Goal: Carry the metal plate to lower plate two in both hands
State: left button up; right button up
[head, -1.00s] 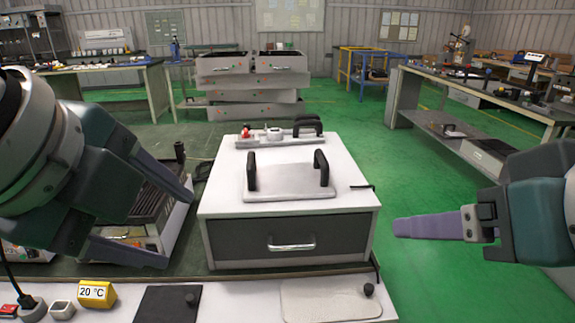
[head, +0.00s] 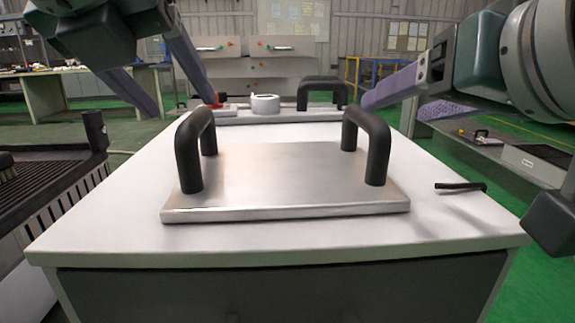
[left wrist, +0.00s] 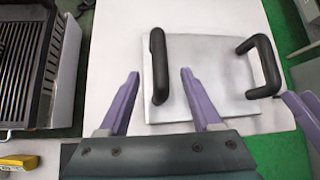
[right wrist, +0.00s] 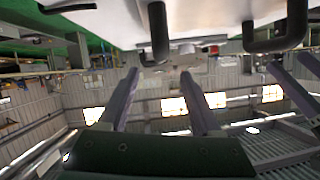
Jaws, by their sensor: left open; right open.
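The metal plate (head: 280,180) lies flat on a white cabinet, with an upright black left handle (head: 188,160) and right handle (head: 378,150). My left gripper (head: 180,105) is open and empty above and behind the left handle in the head view. In the left wrist view the left handle (left wrist: 160,65) lies between and just beyond its fingertips. My right gripper (head: 390,98) is open, near the right handle. In the right wrist view a handle (right wrist: 158,30) shows beyond the space between its fingertips. I cannot make out lower plate two.
A dark ribbed unit (head: 50,185) stands left of the white cabinet (head: 110,245). A third black handle (head: 322,92) and a round white part (head: 265,104) are at the cabinet's back. A small black bar (head: 460,186) sticks out at its right edge. Green floor lies right.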

aim_at(204, 132)
pick_arm(q)
jog(key=shift+s, duration=0.25)
pick_arm(e)
jog(key=shift+s, duration=0.2)
pick_arm(q)
jog(key=x, duration=1)
pick_arm(e)
jog(key=x, duration=1)
pick_arm(q)
jog(key=shift+c, duration=0.2)
grip_shut()
pick_arm(e)
grip_shut()
pick_arm(q)
jog(key=shift+w+r, duration=0.1)
jog(key=shift+r, duration=0.15)
pick_arm(e)
jog(key=shift+w+r, duration=0.1)
jog(key=shift+r, duration=0.2)
